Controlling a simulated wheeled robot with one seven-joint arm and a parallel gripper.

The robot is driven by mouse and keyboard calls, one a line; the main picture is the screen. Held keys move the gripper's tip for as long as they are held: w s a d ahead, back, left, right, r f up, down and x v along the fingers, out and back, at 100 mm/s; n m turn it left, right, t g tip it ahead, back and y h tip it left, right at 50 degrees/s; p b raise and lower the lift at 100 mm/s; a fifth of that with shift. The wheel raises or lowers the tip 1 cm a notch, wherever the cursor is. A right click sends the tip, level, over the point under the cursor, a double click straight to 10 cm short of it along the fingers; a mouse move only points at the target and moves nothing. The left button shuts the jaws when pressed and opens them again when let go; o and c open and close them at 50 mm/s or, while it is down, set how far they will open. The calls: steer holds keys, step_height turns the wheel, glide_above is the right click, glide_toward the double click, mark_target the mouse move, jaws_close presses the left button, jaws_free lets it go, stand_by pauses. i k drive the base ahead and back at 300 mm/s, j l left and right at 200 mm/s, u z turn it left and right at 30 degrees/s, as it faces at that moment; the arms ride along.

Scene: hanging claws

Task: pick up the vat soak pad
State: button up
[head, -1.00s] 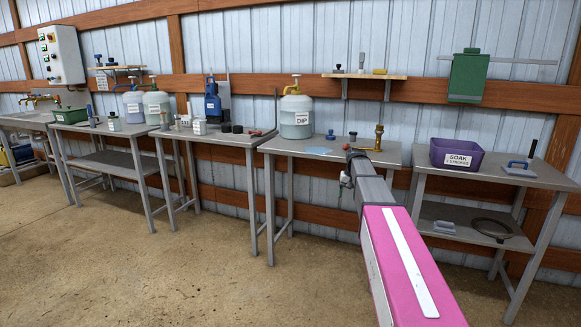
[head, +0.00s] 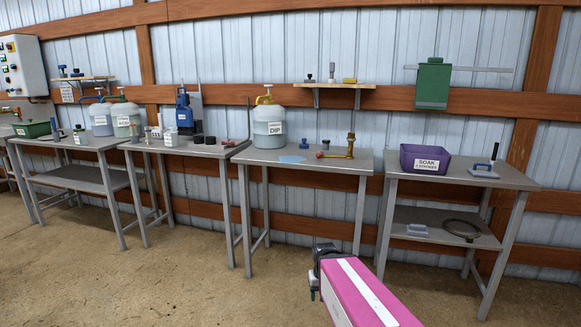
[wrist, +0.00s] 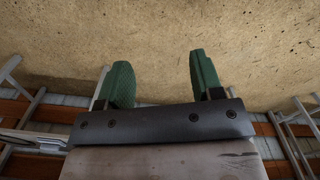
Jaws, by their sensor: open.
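No pad is labelled as the vat soak pad, and I cannot tell for sure which it is. A thin light-blue pad (head: 292,159) lies flat on the middle-right table, right of the DIP jug. A blue-grey block (head: 417,230) lies on the right table's lower shelf. A purple tub (head: 424,163) marked SOAK stands on that table's top. A blue-handled flat tool (head: 484,171) lies right of the tub. My gripper (wrist: 161,62) is open and empty, with two green fingers over bare floor in the wrist view. My arm is low in front of the tables, apart from these things.
The DIP jug (head: 268,125) and a brass fitting (head: 340,149) stand on the middle-right table (head: 318,165). A dark ring (head: 461,229) lies on the right lower shelf. A wall shelf (head: 335,86) and a green box (head: 433,85) hang above. The floor in front is clear.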

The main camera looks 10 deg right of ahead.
mark_target(488, 173)
steer(key=z, duration=1.55)
steer(key=i+l+u, duration=0.1)
steer(key=i, duration=0.4)
steer(key=i+l, duration=0.35)
steer(key=i+j+u, duration=0.05)
steer(key=i, duration=0.05)
